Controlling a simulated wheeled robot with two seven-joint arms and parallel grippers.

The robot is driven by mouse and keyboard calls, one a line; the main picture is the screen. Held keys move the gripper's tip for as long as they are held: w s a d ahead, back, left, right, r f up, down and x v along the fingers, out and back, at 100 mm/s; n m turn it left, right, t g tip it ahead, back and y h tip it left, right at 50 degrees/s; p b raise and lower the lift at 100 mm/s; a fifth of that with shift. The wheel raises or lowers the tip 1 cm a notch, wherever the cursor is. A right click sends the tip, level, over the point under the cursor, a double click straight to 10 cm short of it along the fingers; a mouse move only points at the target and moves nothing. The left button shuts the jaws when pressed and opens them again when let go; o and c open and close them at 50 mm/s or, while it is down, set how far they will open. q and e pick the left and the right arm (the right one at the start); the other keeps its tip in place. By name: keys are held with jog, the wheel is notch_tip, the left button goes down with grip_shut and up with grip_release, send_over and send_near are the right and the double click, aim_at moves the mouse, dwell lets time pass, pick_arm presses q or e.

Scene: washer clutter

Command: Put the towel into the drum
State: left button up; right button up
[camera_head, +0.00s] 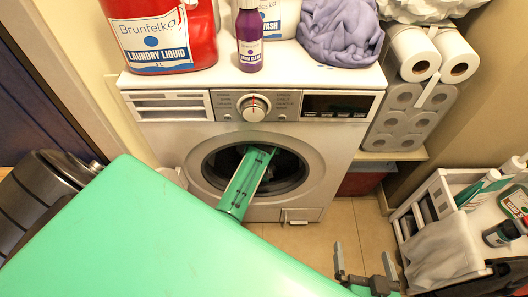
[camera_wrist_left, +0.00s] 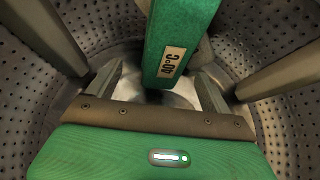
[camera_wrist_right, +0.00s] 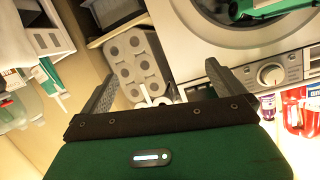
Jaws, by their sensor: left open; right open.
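My left arm reaches through the open round door of the washer (camera_head: 158,185) into the drum (camera_head: 287,170). My left gripper (camera_wrist_left: 160,78) is inside the perforated drum, its two fingers apart. A green block with a pale label (camera_wrist_left: 174,62) hangs across the view there and hides part of the space between them. A pale patch (camera_wrist_left: 172,100) shows behind it; I cannot tell whether it is cloth. A crumpled lilac towel (camera_head: 340,32) lies on the washer top. My right gripper (camera_head: 364,272) is open and empty, right of and in front of the washer.
A red laundry jug (camera_head: 192,28) and a purple bottle (camera_head: 249,40) stand on the washer top. White rolls (camera_head: 414,52) and a roll pack (camera_head: 398,112) are on the right. A white cart (camera_head: 408,205) with a grey cloth (camera_head: 442,255) and bottles stands at lower right.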

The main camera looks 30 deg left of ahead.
pick_arm(q)
jog(key=s+d+p, duration=0.2)
jog(key=s+d, duration=0.4)
jog(key=s, duration=0.4)
jog(key=shift+f, duration=0.15)
pick_arm(e)
jog(key=d+g, duration=0.1)
jog(key=d+g+h, duration=0.1)
jog(key=d, duration=0.1)
jog(key=d+g+h, duration=0.1)
jog(key=shift+s+d+f, duration=0.15)
jog(key=shift+d+f, duration=0.1)
jog(key=shift+f, duration=0.05)
jog(key=shift+g, duration=0.3)
